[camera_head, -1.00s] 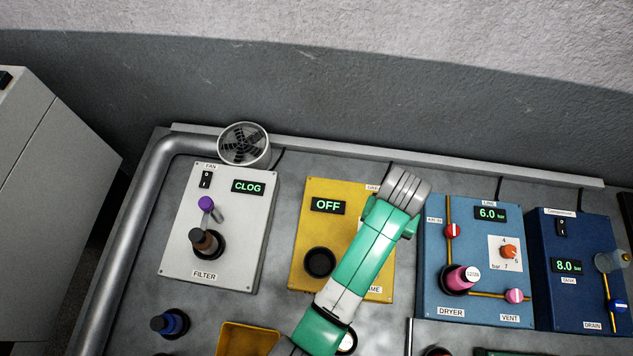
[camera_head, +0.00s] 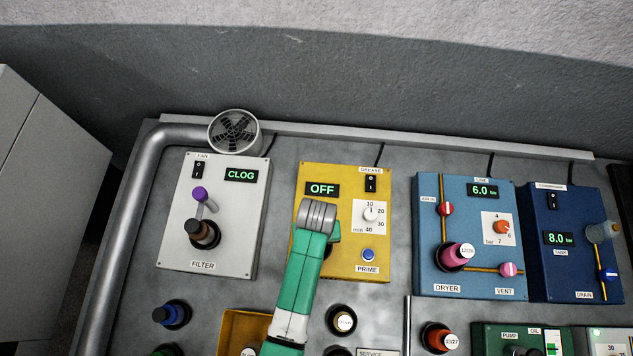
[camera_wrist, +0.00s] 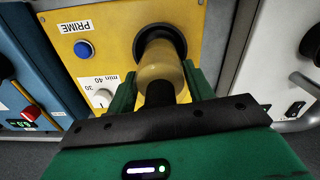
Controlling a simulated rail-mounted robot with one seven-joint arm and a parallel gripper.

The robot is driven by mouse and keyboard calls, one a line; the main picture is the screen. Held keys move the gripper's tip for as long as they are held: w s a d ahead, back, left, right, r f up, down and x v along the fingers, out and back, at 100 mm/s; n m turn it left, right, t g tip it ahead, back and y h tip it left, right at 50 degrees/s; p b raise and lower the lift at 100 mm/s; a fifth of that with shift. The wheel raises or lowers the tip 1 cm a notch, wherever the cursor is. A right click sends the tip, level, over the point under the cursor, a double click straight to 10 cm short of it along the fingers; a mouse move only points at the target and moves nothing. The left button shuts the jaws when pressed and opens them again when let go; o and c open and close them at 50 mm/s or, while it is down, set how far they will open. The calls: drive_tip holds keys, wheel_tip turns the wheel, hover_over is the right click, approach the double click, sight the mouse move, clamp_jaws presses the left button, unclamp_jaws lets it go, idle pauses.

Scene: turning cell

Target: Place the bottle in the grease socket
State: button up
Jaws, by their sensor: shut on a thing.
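The yellow grease panel (camera_head: 320,173) shows OFF on its display. My gripper (camera_head: 332,234) is over the socket on the panel's lower left; my arm hides most of that spot in the head view. In the wrist view my gripper (camera_wrist: 160,86) is shut on an amber bottle (camera_wrist: 161,70) with a dark end toward my palm. The bottle's far end meets the black ring of the grease socket (camera_wrist: 179,36) and looks lined up with it. I cannot tell how deep it sits in the ring.
The grease switch (camera_head: 370,184), the dial (camera_head: 370,214) and the blue PRIME button (camera_head: 368,255) are right of my arm. The filter panel (camera_head: 180,240) stands left, the dryer panel (camera_head: 428,270) right. A yellow bin (camera_head: 232,325) and several bottles are in front.

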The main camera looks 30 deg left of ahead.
drive_tip(key=shift+f, duration=1.8)
drive_tip(key=shift+f+b, duration=0.1)
drive_tip(key=shift+b, duration=0.25)
drive_tip(key=o, duration=1.2)
drive_tip(key=shift+c, duration=0.2)
wheel_tip(320, 180, up, 12)
drive_tip(key=shift+r+p, duration=0.1)
drive_tip(key=shift+p, duration=0.8)
